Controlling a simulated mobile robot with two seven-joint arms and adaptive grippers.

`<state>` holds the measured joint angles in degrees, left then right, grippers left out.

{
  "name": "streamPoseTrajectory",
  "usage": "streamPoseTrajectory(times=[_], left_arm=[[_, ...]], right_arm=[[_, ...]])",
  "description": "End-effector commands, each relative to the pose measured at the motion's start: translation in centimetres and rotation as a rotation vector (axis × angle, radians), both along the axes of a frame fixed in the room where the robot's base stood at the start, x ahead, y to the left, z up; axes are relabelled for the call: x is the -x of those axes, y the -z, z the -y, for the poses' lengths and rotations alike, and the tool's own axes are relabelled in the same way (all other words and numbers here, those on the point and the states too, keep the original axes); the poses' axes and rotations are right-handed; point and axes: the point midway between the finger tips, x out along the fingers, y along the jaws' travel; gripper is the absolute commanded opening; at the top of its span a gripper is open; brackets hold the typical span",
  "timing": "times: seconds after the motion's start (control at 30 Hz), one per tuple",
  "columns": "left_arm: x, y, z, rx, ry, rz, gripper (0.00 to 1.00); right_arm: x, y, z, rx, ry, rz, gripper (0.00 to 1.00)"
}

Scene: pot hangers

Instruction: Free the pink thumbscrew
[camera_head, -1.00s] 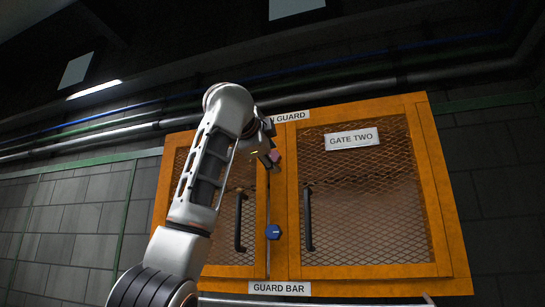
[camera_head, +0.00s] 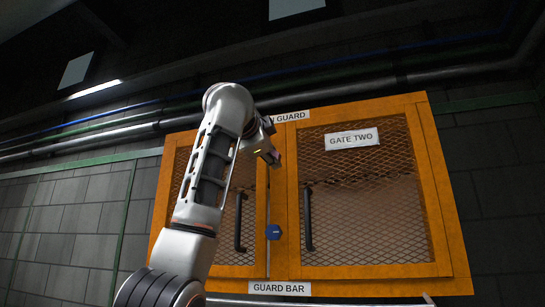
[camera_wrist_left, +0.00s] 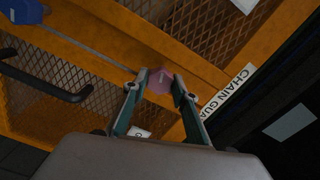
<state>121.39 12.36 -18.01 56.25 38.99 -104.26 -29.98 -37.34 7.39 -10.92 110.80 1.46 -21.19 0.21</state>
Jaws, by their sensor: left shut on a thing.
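The pink thumbscrew (camera_wrist_left: 160,81) is a rounded pink knob on the orange centre post of the cabinet, high up near the chain guard label. My left gripper (camera_wrist_left: 160,86) is shut on it, one finger on each side. In the head view my left gripper (camera_head: 274,160) is at the upper part of the post and covers most or all of the thumbscrew. Whether the screw's shank is still in the post cannot be seen. My right gripper is not in view.
A blue knob (camera_head: 274,232) sits lower on the post, between two black door handles (camera_head: 239,222) (camera_head: 308,219). The orange cabinet (camera_head: 440,190) has mesh doors. A guard bar label (camera_head: 279,288) is at the bottom. Pipes run along the wall above.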

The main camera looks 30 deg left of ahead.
Motion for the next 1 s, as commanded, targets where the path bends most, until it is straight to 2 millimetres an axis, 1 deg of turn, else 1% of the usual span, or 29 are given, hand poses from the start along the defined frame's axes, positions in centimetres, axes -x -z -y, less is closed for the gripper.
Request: streamPoseTrajectory(times=[0.1, 0.7, 0.8, 0.83, 0.87, 0.9, 1.0], left_arm=[[-0.04, 0.03, 0.14, 0.177, 0.003, 0.041, 0.02], [-0.07, 0.04, 0.19, 1.110, 0.003, 0.264, 0.02], [-0.04, 0.03, -0.02, 1.107, 0.000, 0.266, 0.02], [-0.04, 0.03, -0.01, 1.107, 0.000, 0.266, 0.33], [-0.03, 0.03, -0.01, 1.106, 0.000, 0.266, 0.40], [-0.03, 0.03, 0.00, 1.106, 0.000, 0.266, 0.45], [-0.03, 0.02, 0.00, 1.105, 0.000, 0.265, 0.45]], right_arm=[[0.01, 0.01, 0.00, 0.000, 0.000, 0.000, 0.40], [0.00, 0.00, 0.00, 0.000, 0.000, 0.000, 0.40], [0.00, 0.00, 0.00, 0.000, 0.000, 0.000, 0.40], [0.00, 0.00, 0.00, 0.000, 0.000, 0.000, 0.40], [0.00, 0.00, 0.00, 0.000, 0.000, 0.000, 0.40], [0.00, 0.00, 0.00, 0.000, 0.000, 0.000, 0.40], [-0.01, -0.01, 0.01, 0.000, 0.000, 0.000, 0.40]])
